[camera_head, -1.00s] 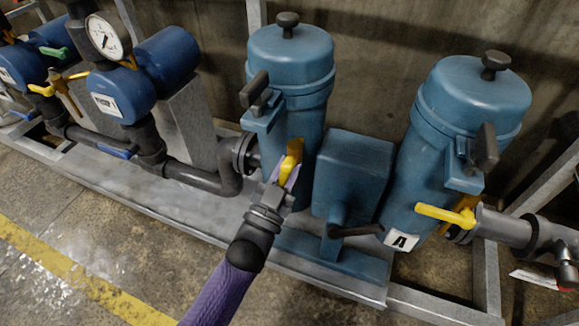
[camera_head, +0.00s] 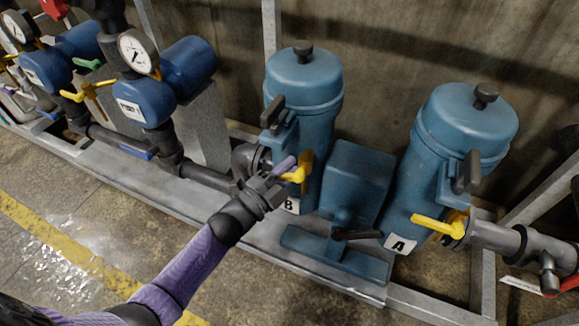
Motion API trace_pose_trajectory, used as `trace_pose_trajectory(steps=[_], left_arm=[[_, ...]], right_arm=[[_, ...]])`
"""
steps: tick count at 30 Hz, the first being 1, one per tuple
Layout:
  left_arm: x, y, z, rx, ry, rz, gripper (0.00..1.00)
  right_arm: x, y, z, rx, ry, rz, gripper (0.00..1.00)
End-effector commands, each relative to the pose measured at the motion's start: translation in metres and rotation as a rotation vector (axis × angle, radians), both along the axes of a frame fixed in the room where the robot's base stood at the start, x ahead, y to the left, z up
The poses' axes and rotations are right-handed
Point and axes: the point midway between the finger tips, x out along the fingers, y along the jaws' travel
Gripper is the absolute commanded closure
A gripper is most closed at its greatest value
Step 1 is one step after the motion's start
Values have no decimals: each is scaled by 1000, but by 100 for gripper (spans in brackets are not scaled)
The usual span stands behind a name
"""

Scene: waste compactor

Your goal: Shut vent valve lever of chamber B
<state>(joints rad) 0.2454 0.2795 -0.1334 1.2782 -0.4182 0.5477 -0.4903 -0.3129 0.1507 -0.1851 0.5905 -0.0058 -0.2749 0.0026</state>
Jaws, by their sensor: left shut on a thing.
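Chamber B is the left blue canister (camera_head: 305,82), with a white label "B" (camera_head: 291,205) low on its body. Its yellow vent valve lever (camera_head: 301,172) is on the lower front, above the label. My left gripper (camera_head: 284,169), with purple fingers, reaches in from the lower left and is shut on the lever's left end. The gripper hides part of the lever and of the pipe fitting behind it. The lever now points left, toward the gripper. My right gripper is not in view.
Chamber A (camera_head: 466,125), a similar canister with its own yellow lever (camera_head: 440,226), stands to the right. A blue box with a dark handle (camera_head: 356,235) sits between them. Blue units with gauges (camera_head: 138,52) and dark pipes are at left. Open floor lies in front.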

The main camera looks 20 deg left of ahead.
Motion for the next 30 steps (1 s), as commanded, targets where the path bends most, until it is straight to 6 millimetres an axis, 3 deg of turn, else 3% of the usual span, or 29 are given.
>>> trace_pose_trajectory(steps=[15, 30], left_arm=[[0, 3, 12, 351, -10, 0, 100], [0, 3, 12, 436, -12, 0, 100]], right_arm=[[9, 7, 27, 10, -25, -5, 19], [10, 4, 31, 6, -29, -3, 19]])
